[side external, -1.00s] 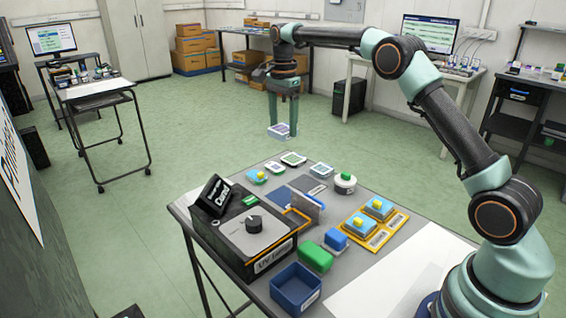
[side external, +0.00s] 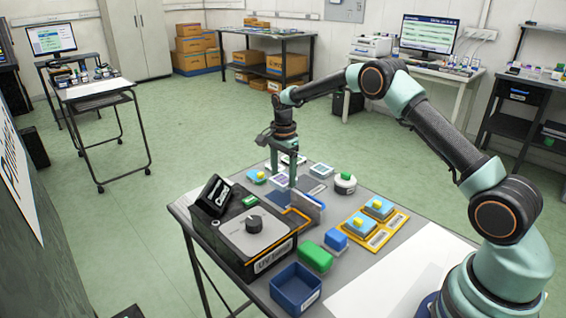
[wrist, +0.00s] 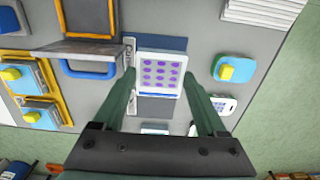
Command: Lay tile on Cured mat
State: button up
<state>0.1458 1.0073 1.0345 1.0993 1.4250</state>
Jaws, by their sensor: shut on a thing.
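My gripper (wrist: 160,85) is shut on a white tile (wrist: 160,71) with rows of purple dots. The tile lies flat between the two fingers in the wrist view. In the side view my gripper (side external: 281,178) is over the table's far part, with the tile (side external: 280,177) at its fingertips. A dark blue mat (wrist: 165,43) shows past the tile's upper edge in the wrist view, with a small white label strip (wrist: 128,50) beside it. The tile hides much of this mat. I cannot read the label or tell whether the tile touches the mat.
The lamp box (side external: 240,236) and its upright clear panel (side external: 308,208) stand near the gripper. A round white container (side external: 345,183), yellow-knobbed blue blocks on orange trays (side external: 375,228), a green block (side external: 315,258) and an open blue bin (side external: 296,287) occupy the table.

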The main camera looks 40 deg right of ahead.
aim_at(283, 179)
jog(key=shift+f, duration=1.95)
jog(key=shift+f, duration=0.1)
jog(key=o, duration=1.2)
jog(key=shift+c, duration=0.2)
